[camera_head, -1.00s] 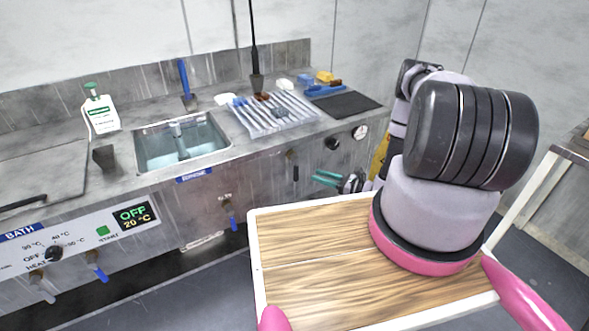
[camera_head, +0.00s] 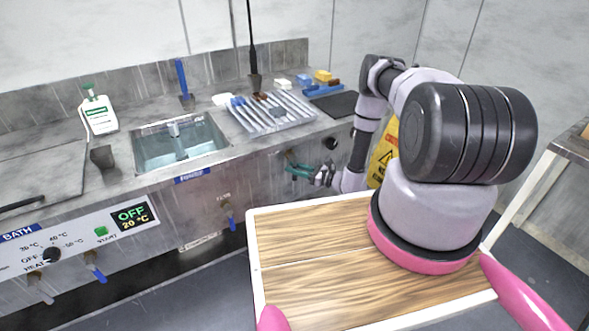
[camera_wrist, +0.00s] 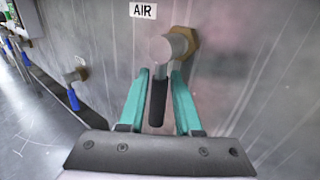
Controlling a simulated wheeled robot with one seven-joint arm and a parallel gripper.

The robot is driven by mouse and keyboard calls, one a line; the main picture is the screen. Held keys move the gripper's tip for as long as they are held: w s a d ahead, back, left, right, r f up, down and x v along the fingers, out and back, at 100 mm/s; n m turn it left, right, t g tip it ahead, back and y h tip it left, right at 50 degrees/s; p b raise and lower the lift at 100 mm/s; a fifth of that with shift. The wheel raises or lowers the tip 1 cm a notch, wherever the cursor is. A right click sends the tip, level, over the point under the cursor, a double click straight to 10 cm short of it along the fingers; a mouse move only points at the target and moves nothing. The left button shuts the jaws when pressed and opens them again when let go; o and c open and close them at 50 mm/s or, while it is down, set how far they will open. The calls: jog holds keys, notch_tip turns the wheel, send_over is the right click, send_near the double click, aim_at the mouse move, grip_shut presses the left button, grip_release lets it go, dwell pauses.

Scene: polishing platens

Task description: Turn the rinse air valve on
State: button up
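The air valve (camera_wrist: 172,47) is on the grey front panel, under a white AIR label (camera_wrist: 143,9). It has a brass hex fitting, a silver body and a black lever (camera_wrist: 158,100) hanging straight down. My gripper (camera_wrist: 160,78) has its teal fingers open, one on each side of the lever, with small gaps visible. In the head view my gripper (camera_head: 290,168) is at the panel below the counter, and its fingers hide most of the valve there.
Another valve with a blue handle (camera_wrist: 73,98) is to the left in the wrist view. The counter (camera_head: 225,150) holds a sink (camera_head: 180,145) and a tray of tools (camera_head: 270,112). A black knob (camera_head: 330,143) is right of my gripper. A yellow floor sign (camera_head: 385,155) stands behind my arm.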

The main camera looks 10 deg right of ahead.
grip_shut()
dwell(1.2)
